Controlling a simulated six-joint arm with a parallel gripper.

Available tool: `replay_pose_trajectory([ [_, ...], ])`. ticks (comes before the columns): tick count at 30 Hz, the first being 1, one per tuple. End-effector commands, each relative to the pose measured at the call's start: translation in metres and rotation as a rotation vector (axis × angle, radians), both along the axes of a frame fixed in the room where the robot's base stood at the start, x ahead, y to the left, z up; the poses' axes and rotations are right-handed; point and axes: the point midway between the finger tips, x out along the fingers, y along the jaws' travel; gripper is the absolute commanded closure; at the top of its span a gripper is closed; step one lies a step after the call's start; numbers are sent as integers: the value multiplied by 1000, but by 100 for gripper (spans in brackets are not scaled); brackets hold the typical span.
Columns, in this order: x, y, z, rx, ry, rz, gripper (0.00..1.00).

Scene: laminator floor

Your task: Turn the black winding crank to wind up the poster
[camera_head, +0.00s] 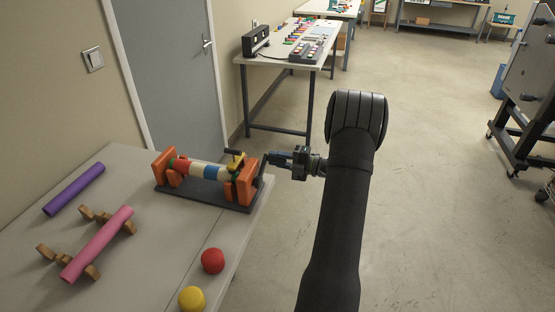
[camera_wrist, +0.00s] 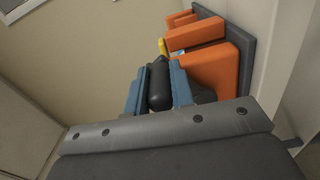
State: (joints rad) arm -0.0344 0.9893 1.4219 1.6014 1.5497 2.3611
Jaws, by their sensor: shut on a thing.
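The winding device stands on the table at the left in the head view, with orange end blocks (camera_head: 247,183) on a dark base plate (camera_head: 208,195). A roll with red, cream and blue bands (camera_head: 208,171) lies between the blocks; I take it to be the poster. The black winding crank (camera_wrist: 160,84) is on the device's right side, and its handle shows in the wrist view. My gripper (camera_head: 272,158) comes in from the right. Its blue fingers (camera_wrist: 158,88) are shut on the crank's black handle, one on each side. In the head view the fingers partly hide the crank.
Open floor (camera_head: 430,190) lies to the right.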

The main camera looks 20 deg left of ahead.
Motion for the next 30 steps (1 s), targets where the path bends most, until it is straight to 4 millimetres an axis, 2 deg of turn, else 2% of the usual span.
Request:
replay_pose_trajectory([
  [1,-4,0,-6,-6,13,7,75],
  [4,-4,0,-6,-5,12,6,57],
  [13,-2,-1,-3,-3,6,3,57],
  [17,-1,-12,-3,-3,5,0,57],
  [20,-1,-31,-2,-2,5,-1,57],
  [30,-1,-114,-4,-2,7,-1,57],
])
